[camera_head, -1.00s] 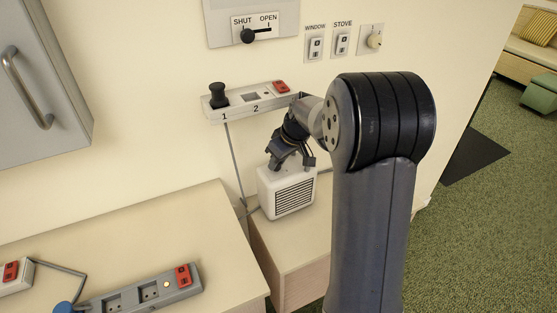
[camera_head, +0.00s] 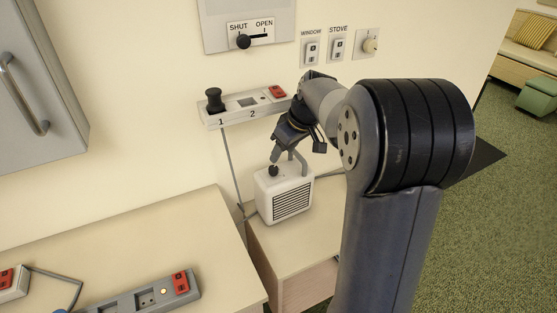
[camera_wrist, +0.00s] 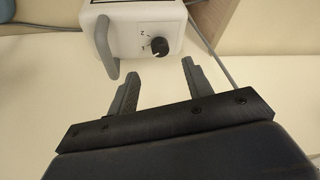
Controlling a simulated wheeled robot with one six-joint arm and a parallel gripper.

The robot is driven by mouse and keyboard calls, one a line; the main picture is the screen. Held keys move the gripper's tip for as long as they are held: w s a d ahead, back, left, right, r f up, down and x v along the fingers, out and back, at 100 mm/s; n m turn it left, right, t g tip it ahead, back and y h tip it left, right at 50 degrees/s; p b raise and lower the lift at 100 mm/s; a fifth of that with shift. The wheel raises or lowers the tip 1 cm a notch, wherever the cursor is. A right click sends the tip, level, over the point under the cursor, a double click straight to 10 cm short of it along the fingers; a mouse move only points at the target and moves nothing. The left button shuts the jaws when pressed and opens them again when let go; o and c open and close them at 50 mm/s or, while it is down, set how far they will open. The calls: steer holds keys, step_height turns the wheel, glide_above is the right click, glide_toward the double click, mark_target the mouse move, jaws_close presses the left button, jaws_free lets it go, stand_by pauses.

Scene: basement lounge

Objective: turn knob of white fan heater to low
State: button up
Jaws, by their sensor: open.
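The white fan heater (camera_head: 284,201) stands on a low wooden cabinet, with a dark front grille and a grey carry handle (camera_wrist: 105,48). Its black knob (camera_head: 273,171) is on top. In the wrist view the knob (camera_wrist: 159,46) has small printed marks beside it; its pointer setting is too small to read. My gripper (camera_head: 298,151) is above the heater, tilted downward. In the wrist view my gripper (camera_wrist: 159,74) is open and empty, its fingertips apart from the knob, which lies beyond the gap between them. The handle is left of the knob there.
A numbered switch strip (camera_head: 243,108) with a black plug is on the wall behind. A power strip (camera_head: 147,298) lies on the counter (camera_head: 120,245) at left. The cabinet top (camera_head: 300,245) is clear in front of the heater.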

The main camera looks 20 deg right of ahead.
mark_target(274, 168)
steer(key=shift+v, duration=1.7)
steer(key=x, duration=1.1)
steer(key=shift+s+r+m+p, duration=0.1)
steer(key=shift+m+p, duration=0.2)
